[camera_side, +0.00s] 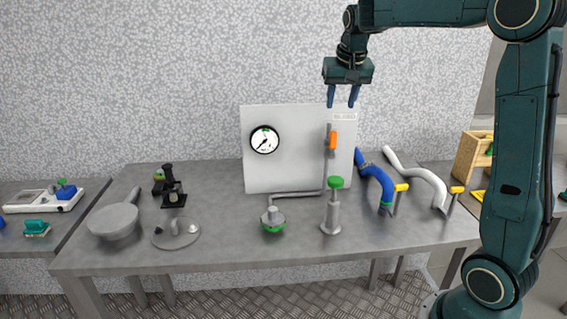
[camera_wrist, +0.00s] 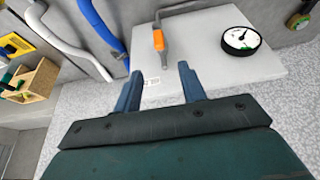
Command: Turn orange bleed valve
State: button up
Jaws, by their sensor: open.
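The orange bleed valve handle (camera_side: 333,140) sits on a grey pipe at the right side of the white panel (camera_side: 285,175). It points roughly along the pipe. In the wrist view the orange handle (camera_wrist: 158,40) shows beyond my fingertips. My gripper (camera_side: 343,104) points down with two blue fingers apart, above the handle and near the panel's top edge. It is open and empty, and the fingers (camera_wrist: 160,72) do not appear to touch the valve. A label reading partly "BLEED" is on the panel above the handle.
A round gauge (camera_side: 265,140) is on the panel's left. A green-topped post (camera_side: 333,215) and a grey and green fitting (camera_side: 272,220) stand in front. Blue (camera_side: 376,182) and white (camera_side: 415,172) hoses lie to the right. A pan (camera_side: 114,222) is far left.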

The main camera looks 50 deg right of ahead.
aim_at(334, 132)
jog(key=shift+d+f, duration=0.15)
jog(key=shift+f, duration=0.05)
jog(key=x, duration=1.3)
jog(key=shift+w+f, duration=0.15)
jog(key=shift+f, duration=0.05)
grip_shut()
